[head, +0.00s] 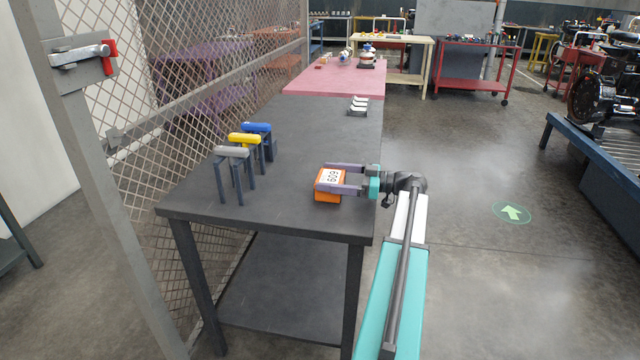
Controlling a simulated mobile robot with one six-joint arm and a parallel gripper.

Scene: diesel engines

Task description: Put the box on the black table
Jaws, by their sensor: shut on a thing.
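The orange box (324,196), with a white label reading 609, is at the right front part of the black table (290,212) in the head view. My gripper (338,180) reaches in from the table's right edge and is shut on the box, its purple fingers along the box's sides. The box is at or just above the tabletop; I cannot tell whether its underside touches. My fingers hide part of the box's right side.
Grey, yellow (244,139) and blue handled pieces stand on dark stands at the table's left. A small rack of white-topped pieces (358,105) sits at the far right. A pink table (335,79) adjoins behind. A mesh fence (180,130) runs along the left. The table's middle is clear.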

